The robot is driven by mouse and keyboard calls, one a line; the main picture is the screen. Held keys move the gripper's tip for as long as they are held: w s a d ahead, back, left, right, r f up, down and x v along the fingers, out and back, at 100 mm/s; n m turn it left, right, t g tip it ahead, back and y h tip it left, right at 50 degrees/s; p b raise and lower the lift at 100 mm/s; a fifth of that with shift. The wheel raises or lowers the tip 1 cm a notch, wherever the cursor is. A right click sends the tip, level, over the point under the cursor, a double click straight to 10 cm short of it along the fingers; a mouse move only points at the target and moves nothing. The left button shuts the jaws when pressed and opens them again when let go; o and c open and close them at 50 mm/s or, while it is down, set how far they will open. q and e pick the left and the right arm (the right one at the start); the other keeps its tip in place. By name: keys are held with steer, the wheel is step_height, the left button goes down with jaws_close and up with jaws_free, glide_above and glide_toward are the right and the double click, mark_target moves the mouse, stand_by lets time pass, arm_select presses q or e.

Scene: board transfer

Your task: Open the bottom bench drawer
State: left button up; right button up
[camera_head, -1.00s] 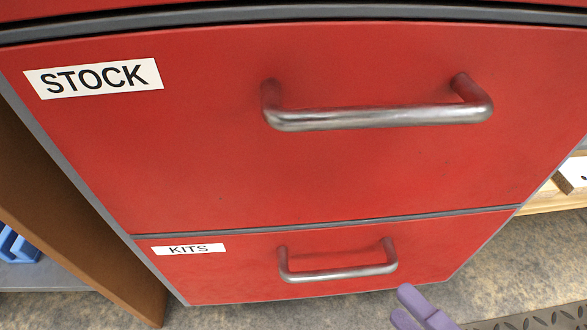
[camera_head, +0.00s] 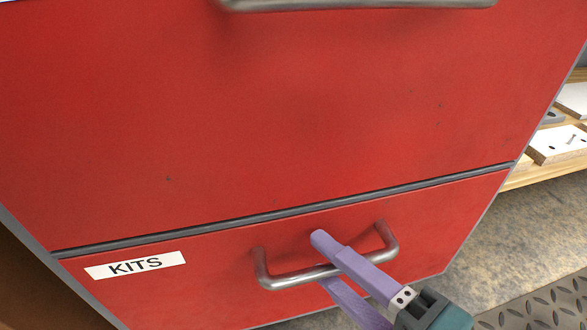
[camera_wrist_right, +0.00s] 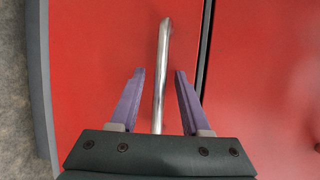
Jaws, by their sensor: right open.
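The bottom drawer (camera_head: 215,290) is red, labelled KITS, and shut flush with the bench front. Its metal bar handle (camera_head: 285,280) shows in the head view and also runs between the fingers in the right wrist view (camera_wrist_right: 161,70). My right gripper (camera_head: 325,262) is open at the handle, with one purple finger above the bar and the other below it. In the right wrist view the right gripper (camera_wrist_right: 158,75) has a gap on each side of the bar. My left gripper is in neither view.
The larger red drawer (camera_head: 290,110) above is shut, with its own metal handle (camera_head: 360,4) at the top edge. A wooden shelf (camera_head: 545,175) with pale boards stands at the right. Speckled floor (camera_head: 500,240) and a dark treaded mat (camera_head: 545,305) lie at the lower right.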

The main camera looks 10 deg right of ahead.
steer(key=shift+c, duration=0.3)
jaws_close()
stand_by(1.1)
